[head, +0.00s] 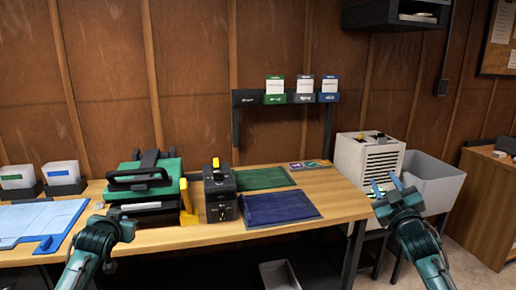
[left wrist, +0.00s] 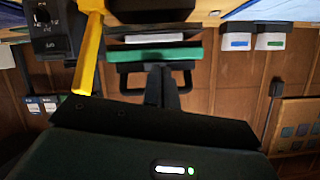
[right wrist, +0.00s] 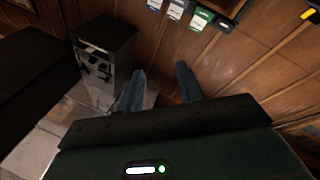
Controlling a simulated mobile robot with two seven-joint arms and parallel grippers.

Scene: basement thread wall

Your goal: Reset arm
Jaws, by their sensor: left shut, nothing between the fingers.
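My left gripper (head: 124,226) is in front of the bench's left part, just below the green and black press (head: 150,180) in the head view. It is shut and holds nothing; its fingers are hard to make out. The press also shows upside down in the left wrist view (left wrist: 165,55), with its black handle. My right gripper (head: 386,188) is raised at the right, in front of the grey bin. Its two blue fingers stand apart in the right wrist view (right wrist: 160,85), with nothing between them. It is open.
On the wooden bench (head: 345,200) are a black device (head: 220,195), a yellow lever (head: 188,205), a green mat (head: 262,178) and a blue mat (head: 280,207). A white ribbed box (head: 368,158) and a grey bin (head: 433,180) stand right. A blue board (head: 40,222) lies left.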

